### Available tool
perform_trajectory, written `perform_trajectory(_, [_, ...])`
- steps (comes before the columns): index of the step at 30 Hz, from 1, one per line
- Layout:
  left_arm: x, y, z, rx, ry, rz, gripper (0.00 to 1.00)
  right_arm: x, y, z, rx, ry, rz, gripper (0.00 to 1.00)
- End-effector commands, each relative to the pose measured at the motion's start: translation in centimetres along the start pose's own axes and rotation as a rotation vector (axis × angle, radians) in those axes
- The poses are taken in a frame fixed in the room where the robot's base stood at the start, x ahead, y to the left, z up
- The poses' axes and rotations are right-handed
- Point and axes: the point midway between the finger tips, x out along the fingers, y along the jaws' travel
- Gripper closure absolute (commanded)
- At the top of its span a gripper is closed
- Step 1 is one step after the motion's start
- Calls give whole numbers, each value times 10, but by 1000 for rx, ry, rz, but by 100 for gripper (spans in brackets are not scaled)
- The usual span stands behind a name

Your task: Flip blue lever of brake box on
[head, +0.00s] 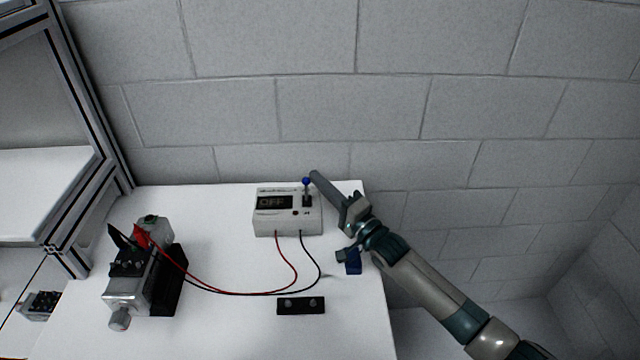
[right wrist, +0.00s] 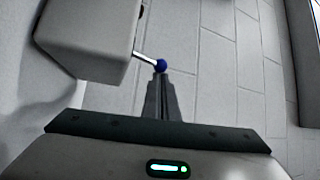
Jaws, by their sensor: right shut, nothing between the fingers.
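The brake box (head: 288,222) is a pale box with a display reading OFF, on the white table. Its lever with a blue ball tip (head: 306,181) stands up from the right part of its top face. My right gripper (head: 314,175) is shut and empty, its fingertips close to the right of the blue tip. In the right wrist view the blue tip (right wrist: 160,65) is just past the shut fingertips (right wrist: 160,78), and the box (right wrist: 92,38) is at upper left. I cannot tell whether they touch. My left gripper is not in view.
A motor-like device (head: 140,270) with red and black clips stands at the left of the table (head: 225,330). Red and black wires run from it to the box. A small black plate (head: 300,306) lies in front. A block wall (head: 390,110) is behind.

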Motion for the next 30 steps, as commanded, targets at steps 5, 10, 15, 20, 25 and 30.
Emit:
perform_trajectory(5, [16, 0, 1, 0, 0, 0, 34, -4, 3, 4, -51, -1, -66, 100])
perform_trajectory(10, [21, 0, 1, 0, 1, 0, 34, -8, -2, 7, -48, -1, -66, 100])
perform_trajectory(15, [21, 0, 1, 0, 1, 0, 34, -11, -4, 10, -47, -2, -64, 100])
perform_trajectory(20, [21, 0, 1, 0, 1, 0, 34, -13, -4, 12, -48, -2, -64, 100])
perform_trajectory(25, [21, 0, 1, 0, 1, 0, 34, -13, -5, 12, -49, -2, -64, 100])
perform_trajectory(30, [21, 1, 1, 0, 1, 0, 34, -13, -5, 11, -49, -1, -64, 100])
